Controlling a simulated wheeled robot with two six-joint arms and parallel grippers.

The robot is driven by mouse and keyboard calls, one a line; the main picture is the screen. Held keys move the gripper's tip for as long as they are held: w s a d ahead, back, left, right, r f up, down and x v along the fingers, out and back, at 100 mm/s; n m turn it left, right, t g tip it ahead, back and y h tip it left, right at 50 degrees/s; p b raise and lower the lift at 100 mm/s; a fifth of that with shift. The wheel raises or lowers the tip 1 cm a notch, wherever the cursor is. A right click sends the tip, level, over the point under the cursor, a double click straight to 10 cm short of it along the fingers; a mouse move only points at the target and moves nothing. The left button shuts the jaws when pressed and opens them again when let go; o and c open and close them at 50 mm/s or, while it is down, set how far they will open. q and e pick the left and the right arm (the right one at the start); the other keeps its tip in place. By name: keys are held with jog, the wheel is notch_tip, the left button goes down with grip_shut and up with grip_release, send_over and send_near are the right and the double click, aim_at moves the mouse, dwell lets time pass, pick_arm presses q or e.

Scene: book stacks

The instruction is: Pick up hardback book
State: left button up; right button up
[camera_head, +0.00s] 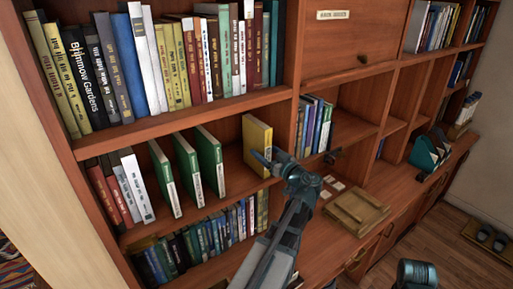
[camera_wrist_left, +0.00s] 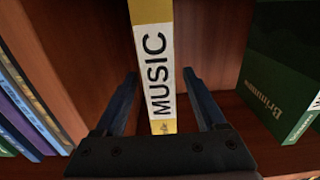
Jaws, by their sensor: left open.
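A yellow hardback book (camera_head: 257,140) stands upright on the middle shelf, near the right-hand upright. In the left wrist view its spine (camera_wrist_left: 155,70) shows a white label reading MUSIC. My left gripper (camera_head: 269,157) is open at the front of this book. In the left wrist view its two fingers (camera_wrist_left: 160,85) lie one on each side of the spine, with gaps showing, so the book is not clamped. The gripper hides part of the book's lower front in the head view. My right gripper is not in view.
Green books (camera_head: 209,158) stand spaced apart to the left; one shows near the right finger in the left wrist view (camera_wrist_left: 285,75). Several books (camera_head: 314,125) fill the compartment to the right, beyond the wooden upright. A wooden tray (camera_head: 355,208) lies on the lower ledge.

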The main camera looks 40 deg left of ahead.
aim_at(258, 147)
pick_arm(q)
jog(key=x, duration=0.3)
jog(key=shift+w+a+f, duration=0.1)
jog(key=shift+a+f, duration=0.1)
jog(key=shift+a, duration=0.2)
jog(key=shift+c, duration=0.3)
grip_shut()
dwell(0.8)
